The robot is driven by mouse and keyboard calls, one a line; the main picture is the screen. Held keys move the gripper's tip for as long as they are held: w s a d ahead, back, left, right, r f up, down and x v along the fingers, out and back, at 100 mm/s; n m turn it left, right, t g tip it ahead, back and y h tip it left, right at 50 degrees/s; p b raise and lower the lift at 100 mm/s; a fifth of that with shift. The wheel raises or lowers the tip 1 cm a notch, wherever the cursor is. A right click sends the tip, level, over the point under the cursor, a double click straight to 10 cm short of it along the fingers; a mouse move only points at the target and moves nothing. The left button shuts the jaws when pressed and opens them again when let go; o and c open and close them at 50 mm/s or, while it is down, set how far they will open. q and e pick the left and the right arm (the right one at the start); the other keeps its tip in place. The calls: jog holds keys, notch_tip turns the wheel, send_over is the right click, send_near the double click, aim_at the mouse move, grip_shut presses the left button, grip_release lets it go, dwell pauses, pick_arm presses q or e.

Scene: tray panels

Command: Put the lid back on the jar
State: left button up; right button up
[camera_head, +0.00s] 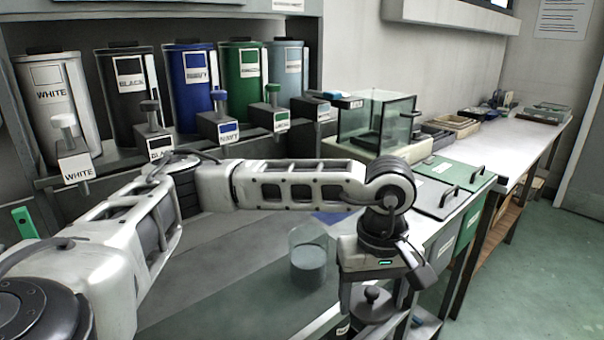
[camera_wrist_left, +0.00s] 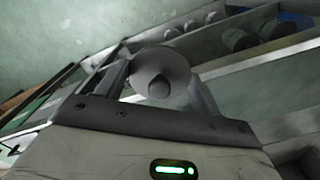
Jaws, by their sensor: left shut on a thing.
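The jar (camera_head: 308,262) is a clear glass cylinder with grey content, upright on the dark worktop in the head view. Its top is open. The lid (camera_head: 371,308) is a dark grey round disc with a knob, just right of and lower in the picture than the jar, apart from it. My left gripper (camera_head: 373,298) is shut on the lid. In the left wrist view the lid (camera_wrist_left: 150,66) sits between the two fingers, its knob facing the camera. My right gripper is not in view.
Labelled paint canisters (camera_head: 198,85) with dispensers line the back shelf. A glass tank (camera_head: 375,120) stands behind my wrist. Lidded bins (camera_head: 450,185) are at the right. The worktop's front edge runs close to the jar, with lower shelves and green floor (camera_head: 545,260) beyond it.

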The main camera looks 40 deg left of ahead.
aim_at(361, 290)
pick_arm(q)
jog(key=a+r+n, duration=0.1)
jog(key=n, duration=0.2)
jog(key=w+r+n+p, duration=0.1)
jog(key=r+n, duration=0.1)
jog(key=n, duration=0.1)
jog(key=a+r+n, duration=0.1)
jog(key=r+n, duration=0.1)
jog(key=n, duration=0.1)
jog(key=shift+w+a+p, duration=0.15)
jog(key=shift+a+p, duration=0.2)
jog(key=shift+p, duration=0.05)
jog(key=s+a+r+n+p, duration=0.1)
jog(key=a+r+n+p, duration=0.35)
jog(key=n, duration=1.15)
jog(key=a+r+n+p, duration=0.3)
jog(key=a+r+n, duration=0.25)
jog(key=n, duration=1.15)
notch_tip(361, 290, down, 7)
jog(key=b, duration=0.5)
jog(key=shift+a, duration=0.45)
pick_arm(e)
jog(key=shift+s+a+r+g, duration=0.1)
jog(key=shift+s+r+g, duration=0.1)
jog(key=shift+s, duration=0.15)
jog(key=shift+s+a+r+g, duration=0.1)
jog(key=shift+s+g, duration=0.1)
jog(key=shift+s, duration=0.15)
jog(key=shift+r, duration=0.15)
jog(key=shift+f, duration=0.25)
